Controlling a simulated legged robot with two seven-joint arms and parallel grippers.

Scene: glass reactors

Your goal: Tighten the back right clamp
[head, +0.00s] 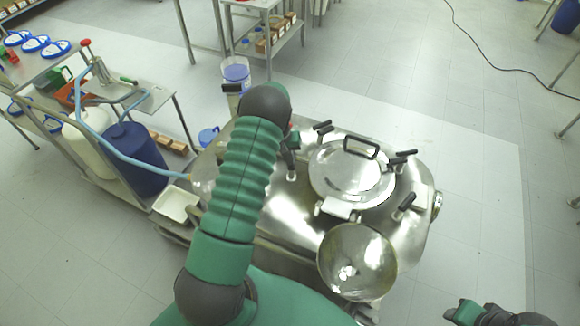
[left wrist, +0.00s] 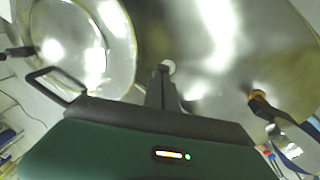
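The steel vessel's round lid (head: 338,178) has a black handle (head: 361,147), which also shows in the left wrist view (left wrist: 55,84). The back right clamp (head: 403,158) has black handles at the lid's right edge. Another clamp (head: 323,127) is at the back left, and a black lever (head: 404,203) is at the front right. My left gripper (head: 291,150) hangs over the vessel top, left of the lid, apart from the back right clamp. In the left wrist view its dark fingers (left wrist: 162,92) look close together; their gap is unclear. My right gripper (head: 462,312) is at the bottom right, partly cut off.
A round steel bowl (head: 357,262) is in front of the lid. A blue hose (head: 130,158) runs to the vessel's left end. A cart with a blue drum (head: 135,158) stands at left, and a bucket (head: 236,72) behind.

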